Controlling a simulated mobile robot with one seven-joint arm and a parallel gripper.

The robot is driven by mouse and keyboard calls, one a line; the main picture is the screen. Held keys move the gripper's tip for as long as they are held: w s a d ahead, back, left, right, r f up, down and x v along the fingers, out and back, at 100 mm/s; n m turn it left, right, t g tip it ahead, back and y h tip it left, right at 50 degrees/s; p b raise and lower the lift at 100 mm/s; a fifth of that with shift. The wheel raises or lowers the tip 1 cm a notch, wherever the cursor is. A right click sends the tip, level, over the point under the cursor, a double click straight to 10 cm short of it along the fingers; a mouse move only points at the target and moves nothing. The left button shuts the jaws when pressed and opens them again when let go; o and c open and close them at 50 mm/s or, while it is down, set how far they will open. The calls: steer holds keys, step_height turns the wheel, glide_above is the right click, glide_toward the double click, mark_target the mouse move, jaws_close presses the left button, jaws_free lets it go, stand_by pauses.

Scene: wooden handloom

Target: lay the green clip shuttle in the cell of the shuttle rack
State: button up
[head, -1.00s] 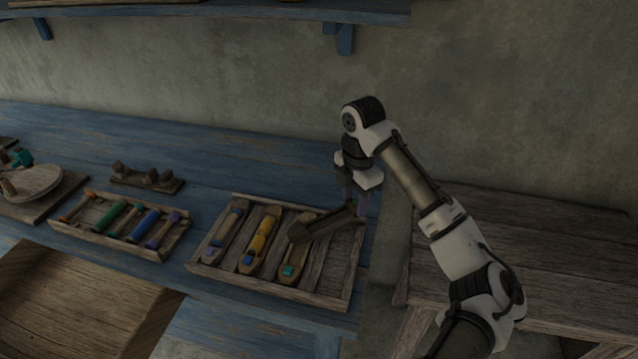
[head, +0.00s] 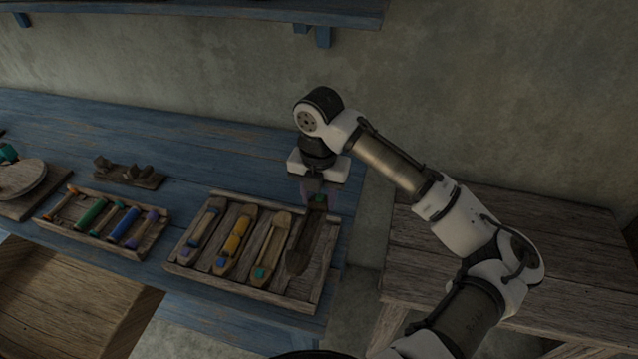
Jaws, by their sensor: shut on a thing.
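The green clip shuttle (head: 304,246) is a long dark wooden piece with a green patch near its far end. My gripper (head: 317,197) points down and is shut on that far end. The shuttle rack (head: 240,287) is a shallow wooden tray with long cells on the blue bench. The held shuttle lies over the rack's right part, roughly in line with the cells, its pointed near end towards me. I cannot tell whether it touches the rack floor. My fingers partly hide its far end.
The rack also holds a blue-marked shuttle (head: 200,232), a yellow-wound shuttle (head: 237,240) and a teal-tipped shuttle (head: 268,246). A tray of coloured bobbins (head: 140,250) stands to the left. A wooden table (head: 470,240) is at the right, below my arm.

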steer(key=shift+s+f+b, duration=0.25)
steer(key=shift+f+b, duration=0.1)
steer(key=shift+f, duration=0.05)
step_height(320, 180, down, 8)
steer(key=b, duration=0.6)
steer(key=shift+r, duration=0.2)
steer(key=shift+f, duration=0.15)
steer(key=shift+f, duration=0.15)
steer(key=o, duration=1.1)
steer(key=shift+o, duration=0.2)
step_height(320, 180, up, 13)
steer(key=shift+r+b, duration=0.2)
steer(key=shift+b, duration=0.2)
step_height(320, 180, up, 7)
steer(key=p, duration=0.8)
glide_above(318, 223)
steer(key=w, duration=0.4)
steer(key=shift+s+d+f+b, duration=0.1)
steer(key=shift+s+f+b, duration=0.15)
steer(key=shift+b, duration=0.1)
